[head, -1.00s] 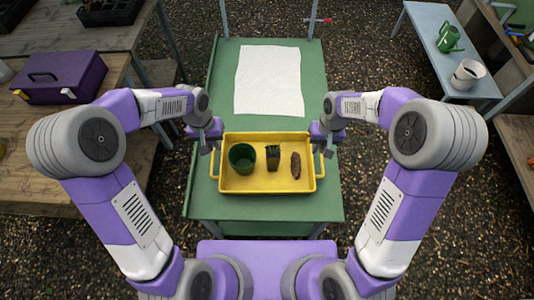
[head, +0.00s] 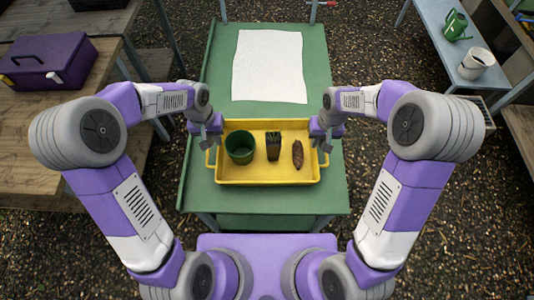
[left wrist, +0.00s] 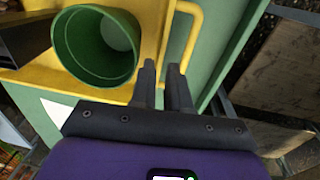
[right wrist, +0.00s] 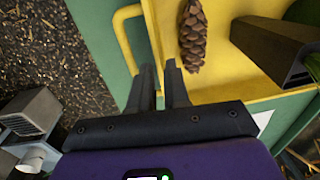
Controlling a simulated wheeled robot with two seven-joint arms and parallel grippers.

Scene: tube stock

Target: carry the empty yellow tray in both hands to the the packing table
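The yellow tray (head: 268,183) rests on a green table (head: 330,195). It is not empty: it holds a green round pot (head: 240,149), a dark square pot (head: 273,147) and a brown pine cone (head: 297,154). My left gripper (head: 211,141) is at the tray's left side, by its left handle (left wrist: 197,25); its fingers (left wrist: 163,68) are apart. My right gripper (head: 321,141) is at the right side, by the right handle (right wrist: 122,30); its fingers (right wrist: 159,65) are apart too. I cannot tell whether either touches the tray. Nothing shown marks which table is the packing table.
A white sheet (head: 268,65) lies on the green table behind the tray. A wooden bench with a purple toolbox (head: 50,62) stands left. Gravel lies between.

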